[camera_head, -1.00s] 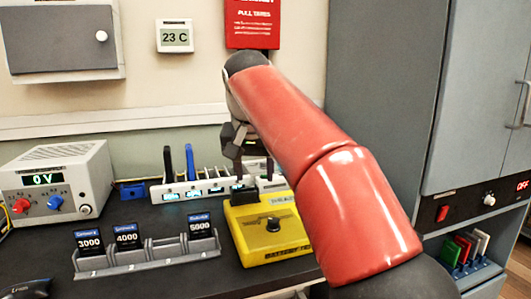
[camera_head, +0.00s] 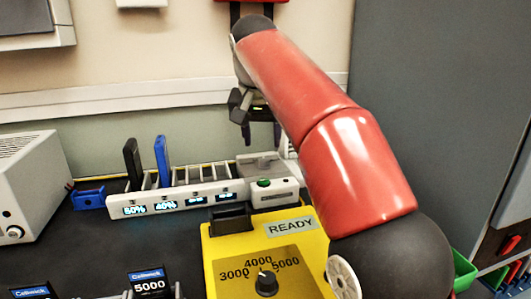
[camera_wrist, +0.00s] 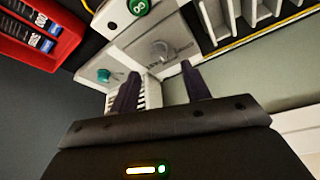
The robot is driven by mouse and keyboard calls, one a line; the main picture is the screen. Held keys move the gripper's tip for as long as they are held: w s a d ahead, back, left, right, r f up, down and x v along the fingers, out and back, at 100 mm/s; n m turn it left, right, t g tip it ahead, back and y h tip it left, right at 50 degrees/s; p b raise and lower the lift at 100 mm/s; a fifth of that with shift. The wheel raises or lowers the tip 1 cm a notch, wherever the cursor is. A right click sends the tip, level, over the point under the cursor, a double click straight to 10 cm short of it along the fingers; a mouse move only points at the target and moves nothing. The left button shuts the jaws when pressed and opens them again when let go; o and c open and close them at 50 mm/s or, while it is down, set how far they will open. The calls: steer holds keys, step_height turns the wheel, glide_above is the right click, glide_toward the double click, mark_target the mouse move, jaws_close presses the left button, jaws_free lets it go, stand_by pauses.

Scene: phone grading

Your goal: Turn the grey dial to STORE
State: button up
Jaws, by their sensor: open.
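A grey dial (camera_wrist: 160,50) sits on a light grey plate in the wrist view. Its pointer and any STORE lettering are too small to read. In the head view the grey plate (camera_head: 262,160) shows behind the white box with a green button, mostly under my gripper. My gripper (camera_head: 262,146) hangs just above that plate, fingers pointing down. In the wrist view my gripper (camera_wrist: 161,69) is open, with its two dark fingers apart and the dial beyond and between their tips. Nothing is held. I cannot tell whether the fingers touch anything.
A white rack (camera_head: 180,200) with small displays and two upright phones stands left of the plate. A yellow tester (camera_head: 225,270) reading READY is in front. A red holder (camera_wrist: 50,50) with labelled cards is at upper left.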

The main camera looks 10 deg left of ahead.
mark_target(264, 159)
steer(key=b+x, duration=0.1)
steer(key=x, duration=0.5)
steer(key=shift+f, duration=0.15)
steer(key=shift+c, duration=0.4)
steer(key=c, duration=0.9)
steer(key=shift+n, duration=0.4)
steer(key=n, duration=0.1)
steer(key=n+y+p, duration=0.1)
steer(key=shift+d+r+n+p, duration=0.15)
steer(key=shift+r+n+p, duration=0.05)
steer(key=shift+n+p, duration=0.1)
steer(key=n+y, duration=0.1)
steer(key=n, duration=0.1)
steer(key=n+g+y, duration=0.1)
steer(key=n, duration=0.2)
steer(key=shift+w+d+f+n+g, duration=0.1)
steer(key=shift+n+g, duration=0.2)
